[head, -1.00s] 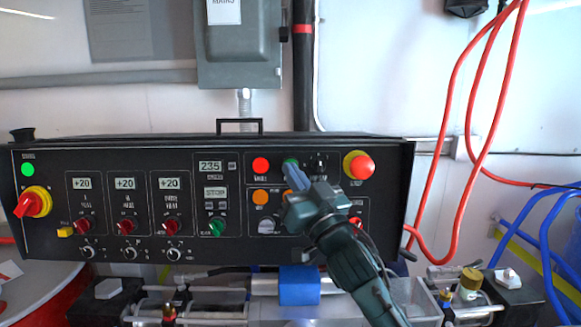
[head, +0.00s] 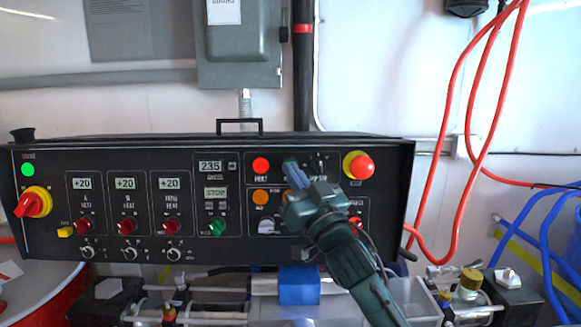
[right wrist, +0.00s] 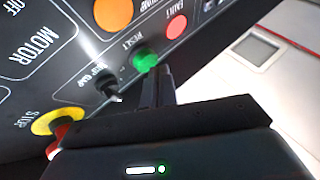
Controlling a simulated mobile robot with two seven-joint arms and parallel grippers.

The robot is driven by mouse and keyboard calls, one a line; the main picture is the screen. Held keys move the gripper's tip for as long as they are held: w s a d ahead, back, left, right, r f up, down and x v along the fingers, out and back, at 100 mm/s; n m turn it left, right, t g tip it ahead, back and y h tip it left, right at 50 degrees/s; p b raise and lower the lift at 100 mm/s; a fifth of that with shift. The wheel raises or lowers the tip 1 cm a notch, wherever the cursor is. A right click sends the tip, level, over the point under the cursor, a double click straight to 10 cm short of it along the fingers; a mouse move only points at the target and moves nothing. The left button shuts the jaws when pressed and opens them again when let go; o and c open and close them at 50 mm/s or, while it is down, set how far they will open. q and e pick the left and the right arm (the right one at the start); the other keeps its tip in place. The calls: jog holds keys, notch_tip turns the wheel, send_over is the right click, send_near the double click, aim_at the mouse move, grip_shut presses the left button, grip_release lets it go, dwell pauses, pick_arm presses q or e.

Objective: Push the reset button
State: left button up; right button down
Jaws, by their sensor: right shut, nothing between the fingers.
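The reset button is a round green button (right wrist: 146,60) labelled RESET in the right wrist view. In the head view only a bit of the green button (head: 290,161) shows above my gripper. My right gripper (head: 294,172) is shut and empty, its fingers pointing up at the panel. In the right wrist view its fingertips (right wrist: 158,72) are right at the button's lower edge; I cannot tell whether they touch it. My left gripper is not in view.
The black control panel (head: 110,255) fills the middle. Around the button are a red fault light (head: 261,165), an orange light (head: 260,196), a black selector knob (right wrist: 105,83) and a red stop button (head: 362,167) on a yellow ring. Red hoses (head: 452,110) hang at the right.

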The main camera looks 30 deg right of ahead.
jog(key=shift+w+d, duration=0.25)
jog(key=shift+w, duration=0.1)
dwell(0.5)
jog(key=shift+s, duration=0.1)
jog(key=shift+s+a+p, duration=0.3)
jog(key=shift+s+a, duration=0.15)
jog(key=shift+s, duration=0.15)
jog(key=shift+s, duration=0.1)
jog(key=s+a, duration=0.1)
jog(key=s, duration=0.1)
jog(key=s+a+r+p, duration=0.1)
jog(key=s, duration=0.1)
jog(key=shift+a, duration=0.3)
jog(key=shift+f, duration=0.1)
dwell(0.8)
